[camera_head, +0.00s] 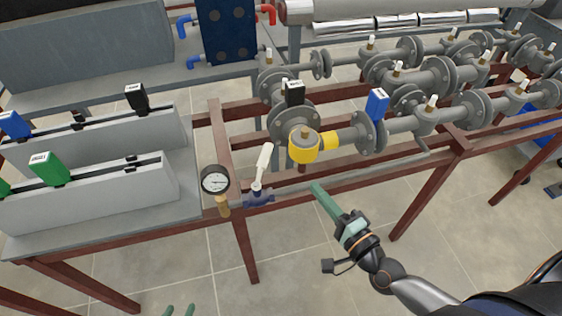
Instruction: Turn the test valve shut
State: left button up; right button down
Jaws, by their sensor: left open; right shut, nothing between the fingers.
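The likely test valve (258,198) is a small blue-bodied valve on the front red rail, just right of a round gauge. Its white lever handle (264,160) points up and slightly right, away from the rail. My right gripper (318,188) comes in from the lower right. Its green fingers are together with nothing between them, to the right of the valve and apart from it. My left gripper (179,311) shows only as two green fingertips at the bottom edge. They are apart and empty, well below the valve.
The round gauge (215,180) stands on a brass stem close left of the valve. A yellow-capped fitting (303,147) and flanged grey pipes (405,124) lie behind and right. Grey troughs with coloured tags (90,190) fill the left. Tiled floor (320,270) is open in front.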

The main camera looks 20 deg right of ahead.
aim_at(262, 165)
pick_arm(q)
jog(key=shift+w+a+r+p, duration=0.1)
jog(key=shift+w+r+p, duration=0.05)
jog(key=shift+r+p, duration=0.65)
pick_arm(e)
jog(key=a+x, duration=0.2)
jog(key=x, duration=0.9)
jog(key=shift+a, duration=0.45)
jog(key=shift+w, duration=0.15)
